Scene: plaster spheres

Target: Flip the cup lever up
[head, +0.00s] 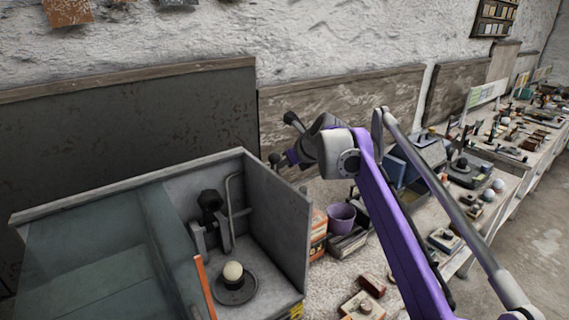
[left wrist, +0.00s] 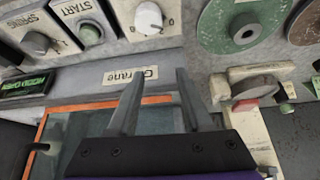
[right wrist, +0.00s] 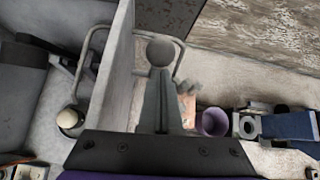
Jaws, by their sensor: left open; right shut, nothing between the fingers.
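A grey machine box (head: 275,212) holds a pale sphere (head: 232,271) on a dark round base, which also shows in the right wrist view (right wrist: 70,118). A round dark knob (head: 274,158) is just outside its right wall. In the right wrist view the knob (right wrist: 163,50) is straight ahead of my right gripper (right wrist: 158,80), overlapping its fingertips; contact cannot be told. That gripper is shut and empty. I cannot tell for sure that this knob is the cup lever's. My left gripper (left wrist: 160,72) is open and empty in front of a control panel (left wrist: 90,78).
The panel has a START button (left wrist: 90,34), a white dial (left wrist: 148,18) and a red-and-grey switch (left wrist: 255,90). A bent pipe (head: 231,195) is inside the box. A purple bucket (head: 342,216) and cluttered benches are to the right. A wooden-topped board stands behind.

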